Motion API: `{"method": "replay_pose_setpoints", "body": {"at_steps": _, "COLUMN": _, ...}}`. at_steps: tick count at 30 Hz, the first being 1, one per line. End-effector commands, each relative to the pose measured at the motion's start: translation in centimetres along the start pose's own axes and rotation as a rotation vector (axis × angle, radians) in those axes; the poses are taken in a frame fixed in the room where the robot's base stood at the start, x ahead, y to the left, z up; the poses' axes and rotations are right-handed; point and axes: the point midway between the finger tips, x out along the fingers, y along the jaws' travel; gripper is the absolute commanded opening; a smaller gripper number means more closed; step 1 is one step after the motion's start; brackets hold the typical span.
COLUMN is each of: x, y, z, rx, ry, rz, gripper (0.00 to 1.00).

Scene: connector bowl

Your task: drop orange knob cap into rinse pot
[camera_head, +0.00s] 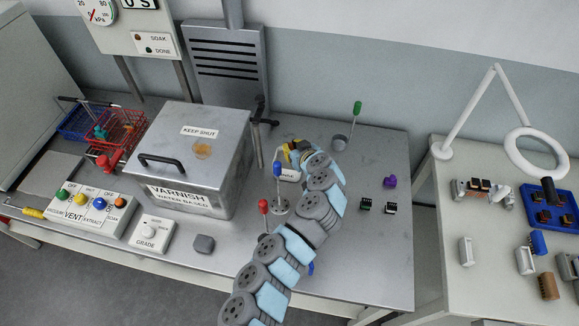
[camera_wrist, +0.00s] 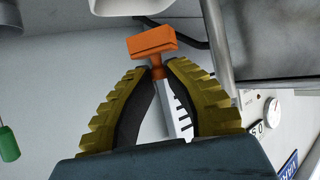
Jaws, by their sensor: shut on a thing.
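My gripper (camera_wrist: 157,75) shows yellow ridged fingers in the wrist view. It is shut on the orange knob cap (camera_wrist: 152,42), a T-shaped piece whose wide bar points away from my palm. In the head view my gripper (camera_head: 290,152) is over the bench, right of the varnish tank, and the cap cannot be made out. A small pale labelled pot (camera_head: 289,176) stands close by, partly hidden by my arm; its label is too small to read surely, so I cannot tell whether it is the rinse pot.
The steel varnish tank (camera_head: 190,165) stands left of my gripper. A purple part (camera_head: 389,181) and dark connectors (camera_head: 391,207) lie at right. The bench's back right is mostly clear.

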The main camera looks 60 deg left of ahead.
Motion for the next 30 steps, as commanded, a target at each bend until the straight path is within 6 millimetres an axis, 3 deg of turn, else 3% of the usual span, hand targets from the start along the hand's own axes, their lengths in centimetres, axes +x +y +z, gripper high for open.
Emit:
{"method": "replay_pose_setpoints", "body": {"at_steps": 15, "x": 2.4, "y": 0.0, "z": 4.4, "rx": 0.002, "ry": 0.0, "rz": 0.0, "gripper": 0.0}}
{"method": "replay_pose_setpoints", "body": {"at_steps": 26, "x": 2.6, "y": 0.1, "z": 4.8, "rx": 0.002, "ry": 0.001, "rz": 0.002, "gripper": 0.0}}
{"method": "replay_pose_setpoints", "body": {"at_steps": 27, "x": 2.6, "y": 0.1, "z": 4.8, "rx": 0.002, "ry": 0.001, "rz": 0.002, "gripper": 0.2}}
{"method": "replay_pose_setpoints", "body": {"at_steps": 30, "x": 2.6, "y": 0.1, "z": 4.8, "rx": 0.002, "ry": 0.001, "rz": 0.002, "gripper": 0.42}}
